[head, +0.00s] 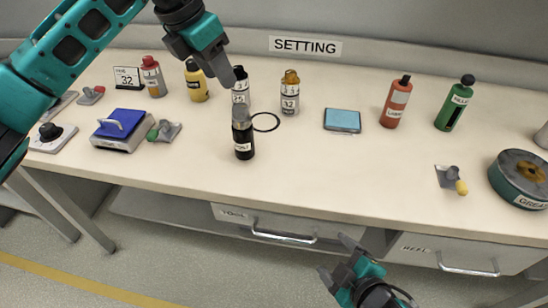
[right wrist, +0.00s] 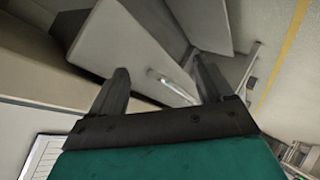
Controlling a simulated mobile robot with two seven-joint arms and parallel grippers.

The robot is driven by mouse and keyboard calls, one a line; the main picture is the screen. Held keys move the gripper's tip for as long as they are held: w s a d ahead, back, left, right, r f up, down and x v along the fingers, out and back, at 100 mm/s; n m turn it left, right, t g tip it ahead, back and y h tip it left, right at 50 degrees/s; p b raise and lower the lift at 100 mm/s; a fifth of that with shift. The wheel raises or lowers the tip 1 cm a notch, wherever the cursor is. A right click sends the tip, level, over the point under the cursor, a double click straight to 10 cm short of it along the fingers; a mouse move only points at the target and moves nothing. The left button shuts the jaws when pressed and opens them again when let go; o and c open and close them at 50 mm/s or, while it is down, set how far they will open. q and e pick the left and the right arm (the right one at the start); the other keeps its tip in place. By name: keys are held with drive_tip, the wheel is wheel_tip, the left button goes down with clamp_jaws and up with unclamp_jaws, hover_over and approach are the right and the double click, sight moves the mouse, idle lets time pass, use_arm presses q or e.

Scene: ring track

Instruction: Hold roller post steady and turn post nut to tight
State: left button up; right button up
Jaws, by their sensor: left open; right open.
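No part carries a readable roller post or post nut label, so I cannot tell for certain which is which. A black cylinder with a grey top (head: 243,138) stands upright near the table's front. Behind it stands a dark-topped piece labelled 25 (head: 240,92). To the right stands an amber-topped piece labelled 32 (head: 290,95). My left gripper (head: 215,75) is open and empty, above and just left of the 25 piece. My right gripper (head: 339,260) is open and empty, low in front of the table; its fingers show in the right wrist view (right wrist: 160,75).
A black ring (head: 266,122) lies by the grey-topped cylinder. A blue pad (head: 342,120), red bottle (head: 397,101), green bottle (head: 455,103), scraper (head: 452,179) and grease tin (head: 518,180) are right. A blue-topped block (head: 122,130) is left. The front centre-right tabletop (head: 340,170) is clear.

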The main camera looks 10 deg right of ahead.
wheel_tip(320, 180, up, 9)
drive_tip(key=s+n+t+y, duration=0.25)
drive_tip(key=n+y, duration=0.25)
drive_tip(key=n, duration=2.3)
drive_tip(key=m+t+h, duration=0.2)
drive_tip(key=t, duration=0.2)
approach(248, 135)
drive_tip(key=d+r, duration=0.3)
drive_tip(key=r, duration=0.1)
drive_tip(key=f+n+y, duration=0.1)
drive_tip(key=f+n, duration=0.1)
drive_tip(key=f+n+g+y, duration=0.1)
drive_tip(key=shift+w+a+y, duration=0.3)
drive_tip(key=shift+a, duration=0.05)
drive_tip(key=shift+a+f+n+g, duration=0.1)
drive_tip(key=shift+f+n+g, duration=0.15)
drive_tip(key=shift+n+g, duration=0.1)
drive_tip(key=shift+w+a+f, duration=0.1)
drive_tip(key=shift+a+f, duration=0.05)
drive_tip(key=x, duration=1.2)
drive_tip(key=shift+w+a, duration=0.1)
drive_tip(key=shift+a, duration=0.15)
